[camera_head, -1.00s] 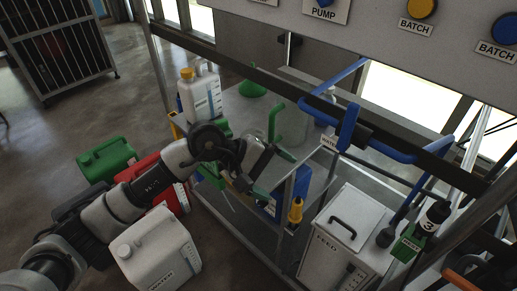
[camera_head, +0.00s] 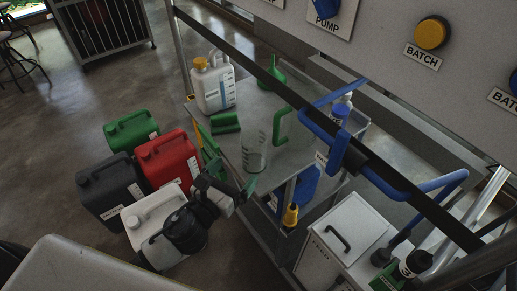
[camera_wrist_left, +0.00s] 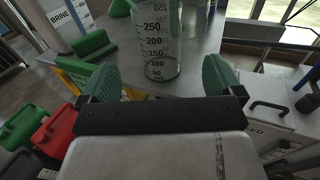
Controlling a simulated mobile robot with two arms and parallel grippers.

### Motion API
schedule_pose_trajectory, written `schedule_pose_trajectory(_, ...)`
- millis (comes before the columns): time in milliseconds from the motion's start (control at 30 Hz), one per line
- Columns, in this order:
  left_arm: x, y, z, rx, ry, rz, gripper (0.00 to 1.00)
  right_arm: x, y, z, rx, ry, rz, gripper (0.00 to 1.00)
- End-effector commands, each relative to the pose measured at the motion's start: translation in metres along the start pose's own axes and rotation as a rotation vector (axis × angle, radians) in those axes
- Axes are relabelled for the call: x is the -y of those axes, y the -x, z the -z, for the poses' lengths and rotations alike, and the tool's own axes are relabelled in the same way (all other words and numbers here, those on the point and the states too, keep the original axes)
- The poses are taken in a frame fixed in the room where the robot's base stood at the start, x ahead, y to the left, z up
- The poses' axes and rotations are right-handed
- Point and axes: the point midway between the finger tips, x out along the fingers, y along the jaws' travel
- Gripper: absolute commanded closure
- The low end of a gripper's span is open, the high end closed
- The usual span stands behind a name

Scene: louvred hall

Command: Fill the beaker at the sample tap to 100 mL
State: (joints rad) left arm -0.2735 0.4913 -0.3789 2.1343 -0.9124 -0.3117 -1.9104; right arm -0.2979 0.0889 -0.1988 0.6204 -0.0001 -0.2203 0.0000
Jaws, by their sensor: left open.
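The clear beaker (camera_head: 256,151) stands upright on the grey bench top, with mL marks up to 250 showing in the left wrist view (camera_wrist_left: 160,48). I see no clear liquid level in it. My left gripper (camera_head: 231,171) is at the bench's near edge, on the near side of the beaker. Its green fingers are spread and empty; in the left wrist view they stand left and right of the beaker, which is beyond them. A blue pipe (camera_head: 393,178) with a small white tag runs at the right of the bench; I cannot tell which part is the sample tap.
A clear jug with a green handle (camera_head: 281,124) stands right behind the beaker. A white brine jug (camera_head: 213,88) and a green block (camera_head: 225,122) are to its left. Green, red (camera_head: 170,160), black and white canisters stand on the floor. A feed box (camera_head: 343,235) is at right.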

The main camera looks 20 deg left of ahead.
Motion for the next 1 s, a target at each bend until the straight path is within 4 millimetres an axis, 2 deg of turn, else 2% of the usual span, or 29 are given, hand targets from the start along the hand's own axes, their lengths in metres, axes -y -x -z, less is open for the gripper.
schedule_pose_trajectory(100,0.000,-0.022,-0.004,0.005,-0.002,0.002,0.05,0.007,0.006,0.001,0.000,-0.003,0.009,0.57)
schedule_pose_trajectory(267,0.001,-0.040,-0.003,0.004,-0.002,0.004,0.05,0.015,0.009,0.002,-0.001,-0.006,0.018,0.57)
schedule_pose_trajectory(433,0.000,-0.054,-0.006,0.005,-0.003,0.004,0.05,0.013,0.013,0.002,-0.001,-0.005,0.017,0.57)
schedule_pose_trajectory(700,-0.001,-0.091,-0.009,0.004,-0.003,0.004,0.05,0.008,0.021,0.001,0.001,-0.002,0.011,0.57)
schedule_pose_trajectory(1000,0.000,-0.095,-0.007,0.003,-0.003,0.006,0.05,0.005,0.020,0.001,0.002,-0.001,0.007,0.57)
